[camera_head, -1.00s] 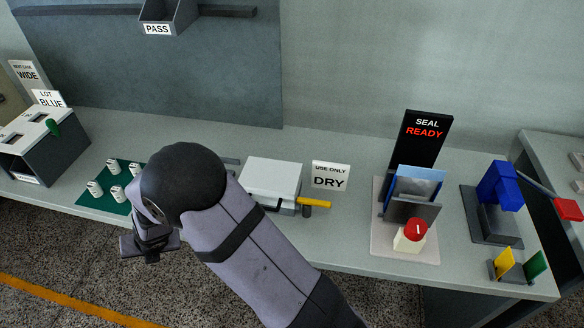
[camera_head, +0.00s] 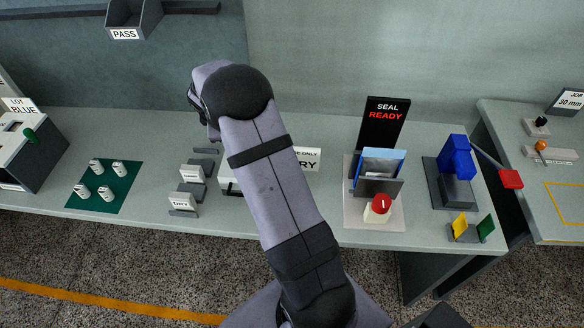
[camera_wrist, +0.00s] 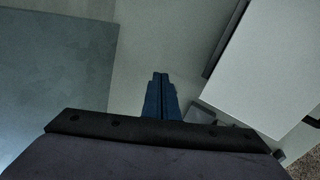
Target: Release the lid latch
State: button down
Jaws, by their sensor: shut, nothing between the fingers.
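The white lidded box (camera_head: 229,188) stands on the bench in the head view, mostly hidden behind my arm. Only a strip of its left side shows, and its yellow latch handle is hidden. In the wrist view a large pale flat surface, likely the box's lid (camera_wrist: 278,62), fills the right side. My gripper (camera_wrist: 160,76) is shut and empty in the wrist view, left of that pale surface and apart from it in the picture. The height between them cannot be told. In the head view the fingers are hidden behind my arm.
Two small labelled holders (camera_head: 187,188) stand left of the box. A partly covered "USE ONLY DRY" sign (camera_head: 307,159) is right of my arm. Beyond stand the seal station with its red button (camera_head: 380,203) and a blue device (camera_head: 456,160).

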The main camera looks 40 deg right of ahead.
jog(key=s+d+r+m+g+y, duration=0.15)
jog(key=s+d+m+g, duration=0.25)
jog(key=s+d+m, duration=0.6)
jog(key=s+d+r+m+g+y+p, duration=0.1)
jog(key=s+r+m+y, duration=0.1)
jog(key=s+m, duration=0.3)
jog(key=s+d+r+m+g+y, duration=0.1)
jog(key=s+r+m+y, duration=0.1)
jog(key=s+r+m, duration=0.2)
jog(key=shift+s+d+m+p, duration=0.3)
jog(key=shift+s+m+p, duration=0.15)
jog(key=shift+s, duration=0.2)
jog(key=shift+f, duration=0.2)
jog(key=p+x, duration=0.3)
jog(key=x, duration=0.7)
jog(key=shift+s+a, duration=0.1)
jog(key=shift+a, duration=0.05)
jog(key=shift+s+a+r+p, duration=0.25)
jog(key=shift+s+a+p, duration=0.35)
jog(key=shift+s+a, duration=0.3)
jog(key=shift+s+a+f, duration=0.15)
jog(key=shift+s+a, duration=0.3)
